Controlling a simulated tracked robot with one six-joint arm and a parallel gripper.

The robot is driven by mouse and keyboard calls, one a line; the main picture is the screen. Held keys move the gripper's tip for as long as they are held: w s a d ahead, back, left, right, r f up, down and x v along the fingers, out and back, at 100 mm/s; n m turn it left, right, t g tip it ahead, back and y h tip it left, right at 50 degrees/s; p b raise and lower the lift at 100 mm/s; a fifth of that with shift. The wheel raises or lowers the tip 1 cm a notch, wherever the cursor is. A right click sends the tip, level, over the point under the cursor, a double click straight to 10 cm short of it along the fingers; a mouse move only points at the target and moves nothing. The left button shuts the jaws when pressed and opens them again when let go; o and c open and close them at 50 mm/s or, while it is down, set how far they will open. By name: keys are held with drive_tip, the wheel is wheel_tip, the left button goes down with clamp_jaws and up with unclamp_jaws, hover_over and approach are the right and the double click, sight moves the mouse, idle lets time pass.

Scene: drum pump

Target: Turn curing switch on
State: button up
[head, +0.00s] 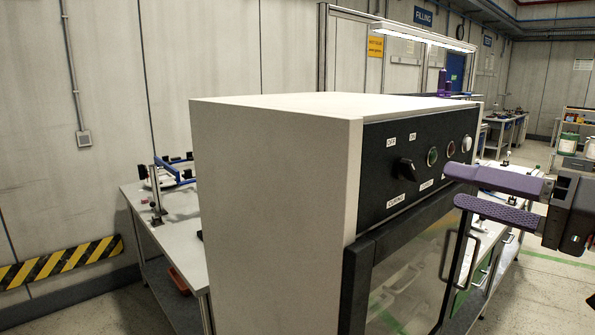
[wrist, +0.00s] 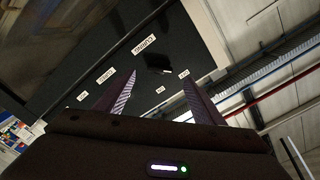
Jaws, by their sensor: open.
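The curing switch (head: 407,169) is a black rotary knob on the black control panel (head: 376,190) of a white cabinet. An OFF label sits at its upper left, an ON label at its upper right, and a CURING label below. The knob seems slanted from upper left to lower right; its exact setting is hard to tell. My gripper (head: 455,187) has purple fingers, open and empty, in front of the panel and right of the switch. In the wrist view the knob (wrist: 158,64) shows dark beyond and between the fingertips (wrist: 160,80), apart from them.
Below is the cabinet's glass door with a protruding handle (head: 458,260), under my gripper. A workbench (head: 165,215) stands behind the cabinet at left. Open floor lies at right.

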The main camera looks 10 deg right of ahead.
sight(414, 175)
drive_tip(key=shift+x, duration=4.15)
drive_tip(key=shift+c, duration=0.3)
drive_tip(key=c, duration=1)
